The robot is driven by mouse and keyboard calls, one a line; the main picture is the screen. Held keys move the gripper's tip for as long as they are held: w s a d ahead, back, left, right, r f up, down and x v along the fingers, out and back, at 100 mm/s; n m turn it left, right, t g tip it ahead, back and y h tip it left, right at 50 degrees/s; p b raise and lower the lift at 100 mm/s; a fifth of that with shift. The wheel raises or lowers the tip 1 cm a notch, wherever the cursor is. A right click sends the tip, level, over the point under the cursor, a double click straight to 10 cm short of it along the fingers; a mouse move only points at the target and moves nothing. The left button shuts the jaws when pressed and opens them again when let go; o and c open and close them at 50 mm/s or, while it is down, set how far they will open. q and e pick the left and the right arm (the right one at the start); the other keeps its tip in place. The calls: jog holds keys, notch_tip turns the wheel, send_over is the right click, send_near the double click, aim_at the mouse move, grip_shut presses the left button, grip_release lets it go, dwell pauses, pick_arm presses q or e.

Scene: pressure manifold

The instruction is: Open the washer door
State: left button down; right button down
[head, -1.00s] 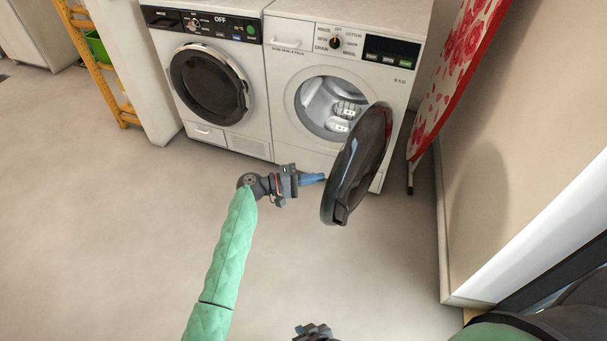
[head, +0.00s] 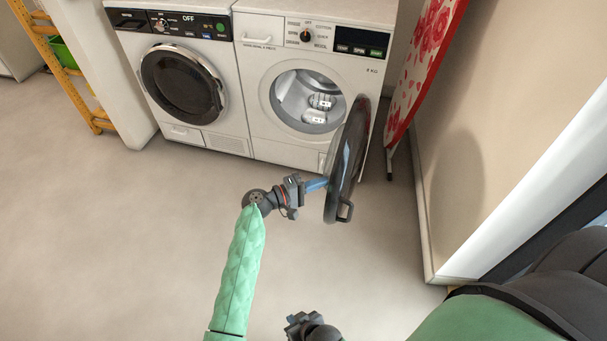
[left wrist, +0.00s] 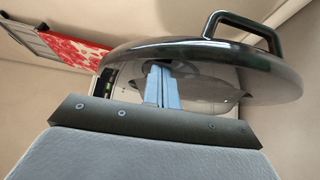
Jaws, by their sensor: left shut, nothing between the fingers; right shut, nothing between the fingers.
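The right-hand washer (head: 270,110) has its round dark door (head: 347,160) swung wide open on the right side, seen nearly edge-on. The door's handle (head: 346,211) is on its free edge, and shows at the top of the left wrist view (left wrist: 242,22). My left gripper (head: 318,184) is shut and empty, its blue fingertips (left wrist: 161,86) at the inner side of the door, close to or touching it. I cannot tell if they touch. My right gripper (head: 303,322) is low in the head view, shut, away from the door, its fingers barely visible.
A second washer (head: 181,83) with its door closed stands to the left. A red flowered ironing board (head: 416,60) leans by the wall (head: 490,130) at right. A yellow shelf frame (head: 62,75) is at far left. The floor in front is clear.

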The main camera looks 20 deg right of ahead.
pick_arm(q)
jog(key=shift+s+d, duration=1)
jog(key=shift+d, duration=0.1)
jog(key=shift+w, duration=0.1)
